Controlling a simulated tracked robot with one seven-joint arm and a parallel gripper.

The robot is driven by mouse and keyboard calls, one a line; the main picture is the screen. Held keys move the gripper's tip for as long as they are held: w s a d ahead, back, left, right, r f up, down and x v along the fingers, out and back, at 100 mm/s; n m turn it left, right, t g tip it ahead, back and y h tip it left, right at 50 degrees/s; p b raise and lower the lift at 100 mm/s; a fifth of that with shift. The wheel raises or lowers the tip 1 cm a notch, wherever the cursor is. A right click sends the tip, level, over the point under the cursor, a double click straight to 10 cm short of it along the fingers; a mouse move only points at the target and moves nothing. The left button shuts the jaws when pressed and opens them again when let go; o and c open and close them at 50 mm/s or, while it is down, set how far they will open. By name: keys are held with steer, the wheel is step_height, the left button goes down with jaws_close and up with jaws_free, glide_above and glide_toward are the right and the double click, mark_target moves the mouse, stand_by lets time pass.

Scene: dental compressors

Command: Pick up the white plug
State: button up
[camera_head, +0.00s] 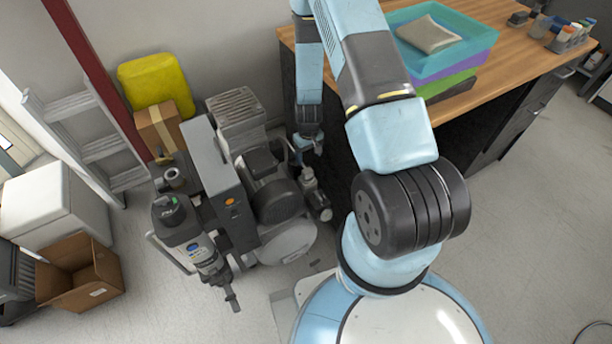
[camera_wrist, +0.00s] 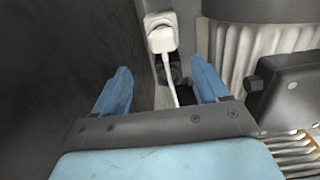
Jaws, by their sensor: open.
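The white plug (camera_wrist: 161,37) is at the top centre of the wrist view, on a pale plate or socket, with a white cord hanging from it. My gripper (camera_wrist: 163,72) is open, with its two blue fingers apart. In the picture, the plug shows just above the gap between the fingertips, and the cord runs down through that gap. Nothing is held. In the head view my gripper (camera_head: 308,146) is low between the compressor and the workbench. I cannot make out the plug clearly there.
A grey compressor (camera_head: 275,200) stands left of my gripper; its ribbed motor housing (camera_wrist: 235,55) and a dark box (camera_wrist: 285,85) are close on the right in the wrist view. A dark panel (camera_wrist: 55,60) is on the left. The wooden-topped workbench (camera_head: 520,65) holds stacked trays.

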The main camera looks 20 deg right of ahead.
mark_target(308, 171)
step_height(308, 171, down, 5)
steer(key=shift+r, duration=0.15)
steer(key=shift+s+a+f, duration=0.1)
steer(key=shift+s+f, duration=0.1)
steer(key=shift+f, duration=0.75)
steer(key=shift+s+a+f, duration=0.1)
steer(key=shift+s+f, duration=0.05)
steer(key=shift+f, duration=1.6)
steer(key=shift+c, duration=0.2)
steer(key=c, duration=1)
steer(key=shift+r, duration=0.1)
